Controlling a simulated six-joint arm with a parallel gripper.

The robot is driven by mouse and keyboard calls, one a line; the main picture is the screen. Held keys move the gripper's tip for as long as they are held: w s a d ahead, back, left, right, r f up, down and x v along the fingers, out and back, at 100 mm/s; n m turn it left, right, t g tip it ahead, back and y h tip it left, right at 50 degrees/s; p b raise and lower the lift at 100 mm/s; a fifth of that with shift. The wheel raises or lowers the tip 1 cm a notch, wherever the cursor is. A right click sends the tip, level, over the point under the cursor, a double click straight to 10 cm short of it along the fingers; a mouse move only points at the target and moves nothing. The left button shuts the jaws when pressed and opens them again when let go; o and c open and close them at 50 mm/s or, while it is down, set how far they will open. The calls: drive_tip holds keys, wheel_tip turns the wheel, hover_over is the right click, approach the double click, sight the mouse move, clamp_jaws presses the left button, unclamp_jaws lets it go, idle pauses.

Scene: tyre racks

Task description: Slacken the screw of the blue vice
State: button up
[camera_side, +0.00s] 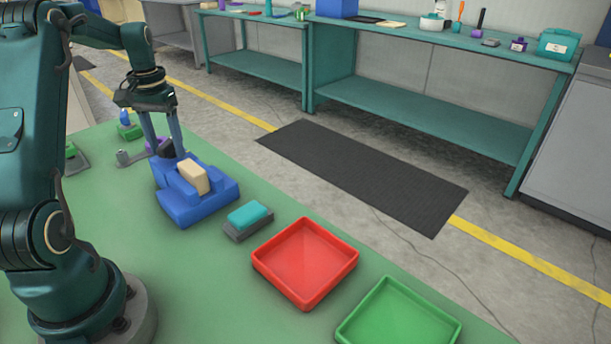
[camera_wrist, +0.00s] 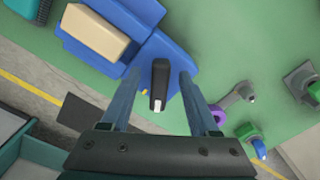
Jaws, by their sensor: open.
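The blue vice (camera_side: 197,209) stands on the green table in the side view, with a tan block (camera_side: 193,177) between its jaws. It also shows at the top of the wrist view (camera_wrist: 150,55), with the tan block (camera_wrist: 95,32). The dark screw handle (camera_wrist: 159,82), with a white mark at its end, sticks out from the vice. My gripper (camera_wrist: 160,76) is open, with one finger on each side of the handle; I cannot tell whether either finger touches it. In the side view my gripper (camera_side: 168,153) is low at the vice's back-left end.
A teal block (camera_side: 248,213) on a grey base, a red tray (camera_side: 304,295) and a green tray (camera_side: 398,335) stand right of the vice. A grey piece (camera_side: 123,158) and a blue-and-green item (camera_side: 128,130) lie behind it at left. The table in front is clear.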

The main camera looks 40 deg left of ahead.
clamp_jaws()
drive_tip(key=n, duration=0.5)
drive_tip(key=shift+w+d+n, duration=0.15)
drive_tip(key=shift+n, duration=0.15)
drive_tip(key=n, duration=0.6)
drive_tip(key=shift+w, duration=0.25)
unclamp_jaws()
drive_tip(key=shift+n, duration=0.5)
drive_tip(key=shift+r, duration=0.1)
